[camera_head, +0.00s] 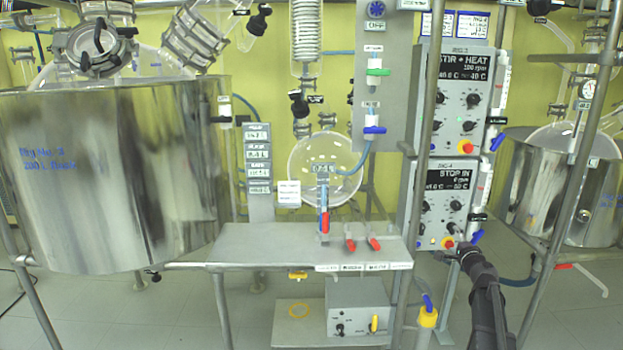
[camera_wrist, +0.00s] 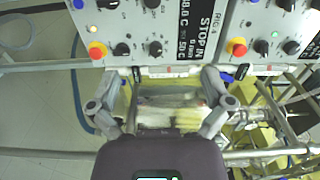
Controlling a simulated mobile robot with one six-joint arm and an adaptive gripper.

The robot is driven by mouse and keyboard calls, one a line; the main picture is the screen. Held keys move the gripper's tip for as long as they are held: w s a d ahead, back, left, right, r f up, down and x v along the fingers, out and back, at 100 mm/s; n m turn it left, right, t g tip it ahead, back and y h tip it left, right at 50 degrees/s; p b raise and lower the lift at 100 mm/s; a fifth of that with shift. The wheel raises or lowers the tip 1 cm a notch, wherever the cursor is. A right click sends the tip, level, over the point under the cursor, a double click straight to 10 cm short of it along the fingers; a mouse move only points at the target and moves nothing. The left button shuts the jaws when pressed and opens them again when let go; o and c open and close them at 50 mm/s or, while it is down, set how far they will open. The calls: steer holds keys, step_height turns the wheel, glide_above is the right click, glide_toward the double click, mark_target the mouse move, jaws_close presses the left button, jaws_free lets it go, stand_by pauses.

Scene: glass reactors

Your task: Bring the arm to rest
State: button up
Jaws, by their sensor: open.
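My arm (camera_head: 487,300) rises from the lower right in the head view. Its gripper (camera_head: 456,235) is in front of the lower edge of the "STOP IN" control box (camera_head: 450,190), close to its knobs. In the wrist view my gripper (camera_wrist: 168,76) is open, with its two fingers spread and nothing held between them. The box's panel (camera_wrist: 180,20) with black knobs and red buttons lies just beyond the fingertips. I cannot tell whether the fingers touch it.
A "STIR + HEAT" box (camera_head: 462,95) sits above. A metal post (camera_head: 419,150) stands left of the arm, and a slanted post (camera_head: 575,170) right of it. A steel vessel (camera_head: 110,180) fills the left, another (camera_head: 525,195) the right. A metal shelf (camera_head: 270,245) stands mid-view.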

mark_target(406, 265)
steer(key=s+a+f+n+g+y+b, duration=0.1)
steer(key=a+f+n, duration=0.1)
steer(key=a, duration=0.2)
steer(key=s+a+f+n+g+y+b, duration=0.1)
steer(key=s+a+f+n+y, duration=0.1)
steer(key=a, duration=0.3)
steer(key=s+a+f+n+g+y, duration=0.1)
steer(key=a+f+n, duration=0.2)
steer(key=a, duration=0.2)
steer(key=shift+s+f+g+y+b, duration=0.15)
steer(key=shift+s+g+y+b, duration=0.15)
steer(key=shift+g+y+b, duration=0.1)
steer(key=s+a+f+n+g+b, duration=0.5)
steer(key=s+a+f+n+g, duration=0.4)
steer(key=s+a+f, duration=0.65)
steer(key=s+d+f+n+g+h+b, duration=0.1)
steer(key=s+f+g+h, duration=0.2)
steer(key=s, duration=0.4)
steer(key=s+f+g+h+b, duration=0.1)
steer(key=s+f+g+h, duration=0.15)
steer(key=s, duration=0.35)
step_height(406, 265, up, 32)
steer(key=p, duration=3.2)
steer(key=shift+s+d, duration=0.3)
